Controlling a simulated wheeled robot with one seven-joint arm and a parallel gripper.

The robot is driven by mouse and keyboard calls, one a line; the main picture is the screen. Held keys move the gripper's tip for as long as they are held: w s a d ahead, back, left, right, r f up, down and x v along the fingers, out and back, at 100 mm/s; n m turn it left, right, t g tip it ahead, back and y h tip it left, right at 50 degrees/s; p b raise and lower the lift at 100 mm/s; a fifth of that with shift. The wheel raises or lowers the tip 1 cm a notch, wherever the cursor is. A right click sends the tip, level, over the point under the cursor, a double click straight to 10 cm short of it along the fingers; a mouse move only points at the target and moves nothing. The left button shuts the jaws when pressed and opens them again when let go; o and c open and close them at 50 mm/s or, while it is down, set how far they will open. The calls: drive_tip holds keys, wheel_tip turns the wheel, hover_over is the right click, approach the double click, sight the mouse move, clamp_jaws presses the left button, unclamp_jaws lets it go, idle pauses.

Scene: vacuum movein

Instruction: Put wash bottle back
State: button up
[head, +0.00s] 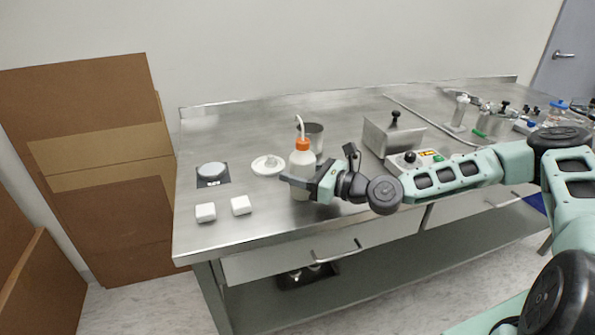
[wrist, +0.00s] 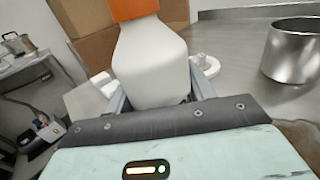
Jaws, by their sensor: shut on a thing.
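The wash bottle (head: 301,158) is white with an orange cap and a bent white spout. It stands upright at the metal table (head: 240,125), near the front edge, in the head view. My gripper (head: 298,185) is shut on its body from the right side. In the wrist view the bottle (wrist: 150,62) fills the space between the two fingers (wrist: 158,92). Whether its base touches the table cannot be told, since the gripper and arm cover part of it.
A metal beaker (head: 314,137) stands just behind the bottle. A white lid-like dish (head: 268,165), a small scale (head: 212,171) and two white blocks (head: 206,212) (head: 241,205) lie to the left. A metal box (head: 392,137) stands to the right. Cardboard (head: 90,150) leans at the left.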

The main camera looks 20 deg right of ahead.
drive_tip(key=shift+f, duration=0.1)
drive_tip(key=shift+f, duration=0.15)
drive_tip(key=o, duration=0.7)
drive_tip(key=shift+r, duration=0.2)
drive_tip(key=shift+s+d, duration=0.1)
drive_tip(key=shift+d, duration=0.05)
drive_tip(key=b+v, duration=0.2)
drive_tip(key=v, duration=0.9)
drive_tip(key=shift+s+d+r, duration=0.1)
drive_tip(key=shift+s+d, duration=0.1)
drive_tip(key=shift+s, duration=0.1)
